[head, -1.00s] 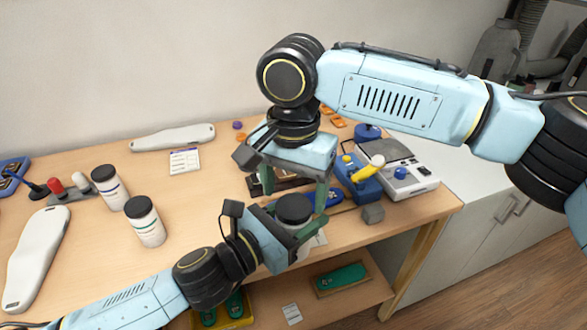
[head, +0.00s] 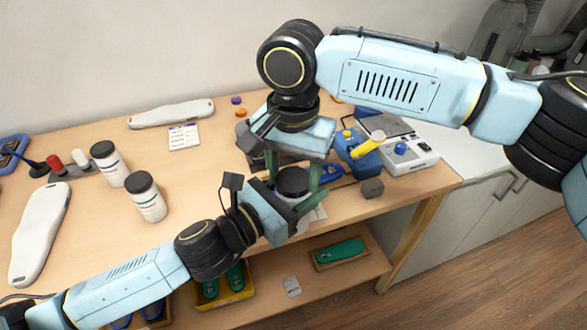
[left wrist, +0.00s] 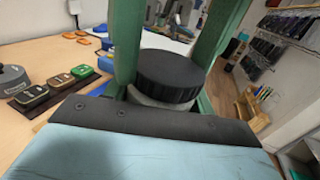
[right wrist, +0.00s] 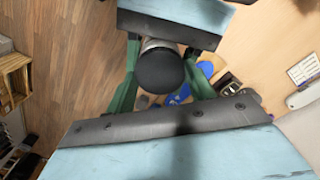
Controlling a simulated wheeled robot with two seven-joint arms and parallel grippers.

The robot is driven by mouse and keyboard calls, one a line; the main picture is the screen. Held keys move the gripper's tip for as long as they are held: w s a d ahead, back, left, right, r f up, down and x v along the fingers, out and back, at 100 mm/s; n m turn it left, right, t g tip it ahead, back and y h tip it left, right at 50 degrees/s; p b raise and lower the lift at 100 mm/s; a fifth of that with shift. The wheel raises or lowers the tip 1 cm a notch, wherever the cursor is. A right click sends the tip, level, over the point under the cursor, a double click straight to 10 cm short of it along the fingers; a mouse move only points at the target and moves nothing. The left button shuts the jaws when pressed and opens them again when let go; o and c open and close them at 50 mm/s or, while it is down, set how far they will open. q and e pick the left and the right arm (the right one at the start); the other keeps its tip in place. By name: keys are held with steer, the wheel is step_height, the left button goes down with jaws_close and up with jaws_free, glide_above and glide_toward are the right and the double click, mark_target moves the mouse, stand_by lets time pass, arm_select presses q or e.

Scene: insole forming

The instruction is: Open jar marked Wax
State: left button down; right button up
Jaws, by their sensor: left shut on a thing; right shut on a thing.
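A white jar with a black lid (head: 292,181) stands between my two grippers near the table's front right; its label cannot be read. My left gripper (head: 297,212) is shut on the jar body from the side. My right gripper (head: 294,178) comes from above and is shut on the lid, with its green fingers on either side. The lid also shows in the left wrist view (left wrist: 170,74) and the right wrist view (right wrist: 160,71). Two other white jars with black lids, a green-striped one (head: 147,199) and a blue-striped one (head: 110,165), stand to the left.
A blue device with a yellow handle (head: 367,146) and a grey block (head: 372,188) are close on the right. White insole-shaped pieces (head: 40,232) lie at the left and back. A lower shelf holds a tray with a green item (head: 340,252). The table's middle left is clear.

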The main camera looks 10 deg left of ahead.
steer(key=n, duration=0.2)
steer(key=shift+n, duration=0.4)
steer(key=o, duration=1.1)
steer(key=shift+c, duration=0.2)
